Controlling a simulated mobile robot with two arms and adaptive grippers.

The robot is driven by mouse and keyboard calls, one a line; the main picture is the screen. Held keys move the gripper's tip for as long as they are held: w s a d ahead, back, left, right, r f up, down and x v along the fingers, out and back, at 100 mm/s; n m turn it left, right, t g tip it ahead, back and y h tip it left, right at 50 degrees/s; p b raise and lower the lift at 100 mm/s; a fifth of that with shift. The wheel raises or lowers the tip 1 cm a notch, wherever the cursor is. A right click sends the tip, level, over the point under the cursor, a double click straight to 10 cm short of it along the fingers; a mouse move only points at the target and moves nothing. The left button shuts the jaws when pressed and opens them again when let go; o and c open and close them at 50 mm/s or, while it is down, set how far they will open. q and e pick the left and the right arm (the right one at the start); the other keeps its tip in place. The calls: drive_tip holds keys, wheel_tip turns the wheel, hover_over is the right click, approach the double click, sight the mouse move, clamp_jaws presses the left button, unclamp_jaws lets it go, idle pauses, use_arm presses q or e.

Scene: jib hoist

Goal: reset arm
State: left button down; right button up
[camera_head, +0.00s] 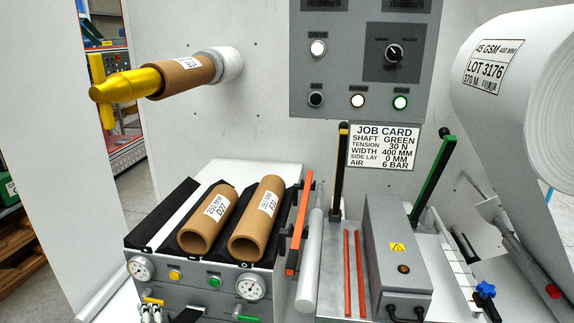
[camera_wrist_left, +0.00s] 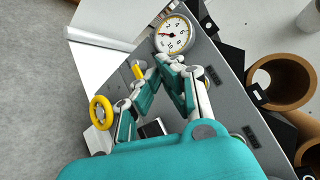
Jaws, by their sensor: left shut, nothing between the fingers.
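My left gripper (camera_head: 152,311) shows at the bottom edge of the head view, in front of the grey cabinet's front panel (camera_head: 210,302). Only its fingertips show there. In the left wrist view the gripper (camera_wrist_left: 162,68) has teal pads and pale linkages, and its fingers are shut with nothing between them. A pressure gauge (camera_wrist_left: 172,35) lies just beyond the fingertips in that view. A yellow ring-shaped part (camera_wrist_left: 101,111) is to their left. I cannot tell whether the fingers touch the panel. My right gripper is in neither view.
Two cardboard cores (camera_head: 206,221) (camera_head: 257,220) lie on the cabinet top. A yellow-tipped shaft (camera_head: 125,86) sticks out from the wall at upper left. Upright levers (camera_head: 339,175) (camera_head: 434,178), a grey box (camera_head: 395,260) and a large white roll (camera_head: 520,90) stand to the right.

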use_arm(q)
drive_tip(key=s+d+f+n+g+h, duration=0.25)
drive_tip(key=s+d+n, duration=0.3)
drive_tip(key=s, duration=0.45)
drive_tip(key=s+d+f+n+g+h, duration=0.1)
drive_tip(key=s+d+n+g+h, duration=0.4)
drive_tip(key=s, duration=0.4)
drive_tip(key=s+d+f+n+g+h, duration=0.2)
drive_tip(key=s+d+n, duration=0.2)
drive_tip(key=s+d, duration=0.45)
wheel_tip(320, 180, down, 23)
drive_tip(key=s+g+p, duration=0.1)
drive_tip(key=s, duration=0.2)
drive_tip(key=s+a+f+g, duration=0.1)
drive_tip(key=s+a+f, duration=0.1)
drive_tip(key=s+f, duration=0.6)
drive_tip(key=s+a+f+p, duration=0.1)
drive_tip(key=s+f, duration=0.8)
drive_tip(key=shift+a+f+m+g, duration=0.2)
drive_tip(key=shift+a+m+g, duration=0.15)
drive_tip(key=shift+a, duration=0.05)
drive_tip(key=shift+s, duration=0.15)
